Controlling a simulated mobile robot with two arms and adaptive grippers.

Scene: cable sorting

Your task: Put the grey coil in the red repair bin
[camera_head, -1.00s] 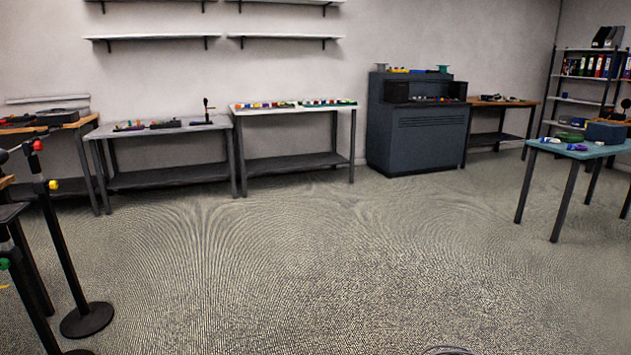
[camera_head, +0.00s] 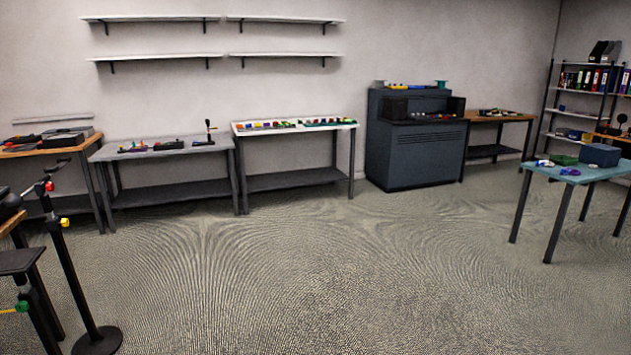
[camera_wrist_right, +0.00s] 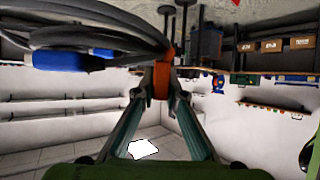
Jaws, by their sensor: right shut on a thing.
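My right gripper (camera_wrist_right: 162,82) is shut in the right wrist view, with an orange-red band between its fingertips. The band wraps the grey coil (camera_wrist_right: 112,32), whose thick dark grey loops stretch to the upper left. Blue plugs (camera_wrist_right: 68,61) hang at the coil's left side. The coil is clear of any surface that I can make out. Neither gripper shows in the head view. I cannot pick out a red repair bin in either view.
Along the wall stand a grey bench (camera_head: 165,153), a white-topped table (camera_head: 295,128) with small coloured items, and a dark cabinet (camera_head: 415,155). A blue-topped table (camera_head: 585,173) stands right. Black posts (camera_head: 75,270) stand at left. The middle floor (camera_head: 300,270) is open.

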